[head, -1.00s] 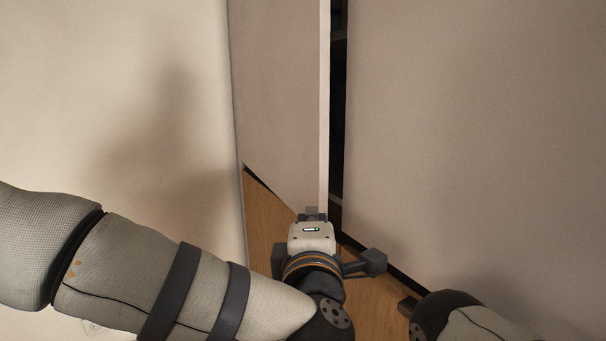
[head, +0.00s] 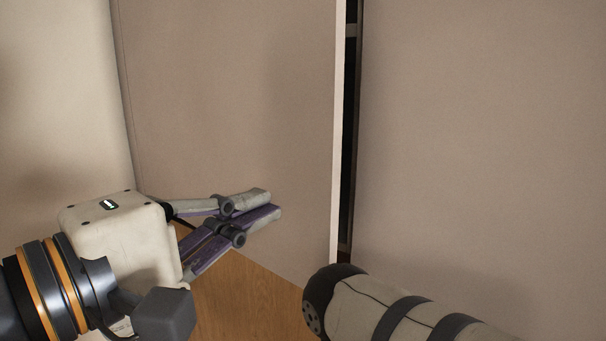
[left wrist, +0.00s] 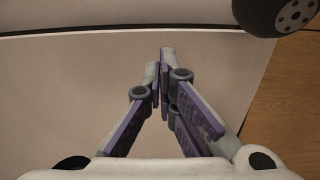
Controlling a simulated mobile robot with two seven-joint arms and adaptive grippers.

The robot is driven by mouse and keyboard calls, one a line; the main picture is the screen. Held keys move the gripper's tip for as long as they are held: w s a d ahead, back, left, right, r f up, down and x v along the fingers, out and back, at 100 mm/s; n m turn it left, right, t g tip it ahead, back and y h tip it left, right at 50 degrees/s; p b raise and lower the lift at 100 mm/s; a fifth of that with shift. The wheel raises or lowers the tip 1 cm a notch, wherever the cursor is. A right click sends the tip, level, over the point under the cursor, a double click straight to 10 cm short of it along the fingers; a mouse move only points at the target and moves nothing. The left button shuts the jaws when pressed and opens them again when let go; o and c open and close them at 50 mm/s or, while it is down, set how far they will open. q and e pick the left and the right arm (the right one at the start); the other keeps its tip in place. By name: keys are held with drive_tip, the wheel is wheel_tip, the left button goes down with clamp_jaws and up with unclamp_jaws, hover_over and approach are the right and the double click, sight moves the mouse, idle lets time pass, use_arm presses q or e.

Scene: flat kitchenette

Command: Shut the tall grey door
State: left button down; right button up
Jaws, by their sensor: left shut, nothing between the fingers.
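The tall grey door (head: 235,100) stands slightly ajar in the middle of the head view. Its pale free edge (head: 338,150) is on the right, with a narrow dark gap beyond it. My left gripper (head: 268,203) is in front of the door's lower part, fingers together and empty, pointing right toward the free edge. I cannot tell whether the fingertips touch the door. In the left wrist view the closed fingers (left wrist: 166,55) lie over the door face (left wrist: 70,85), with the door's edge and dark gap across the top. My right gripper is out of view.
A large flat grey panel (head: 480,130) fills the right side beyond the gap. A pale wall (head: 55,110) stands at the left. Wooden floor (head: 245,300) shows below the door. My right forearm crosses the lower right, close to the door's edge.

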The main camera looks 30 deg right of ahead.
sight(320, 176)
use_arm(q)
drive_tip(key=x, duration=1)
drive_tip(key=shift+w+d, duration=0.25)
drive_tip(key=shift+d, duration=0.05)
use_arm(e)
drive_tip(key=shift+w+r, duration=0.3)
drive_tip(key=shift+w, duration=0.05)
use_arm(q)
drive_tip(key=x, duration=0.4)
drive_tip(key=shift+d+f, duration=0.1)
drive_tip(key=shift+d, duration=0.15)
drive_tip(key=shift+a, duration=0.15)
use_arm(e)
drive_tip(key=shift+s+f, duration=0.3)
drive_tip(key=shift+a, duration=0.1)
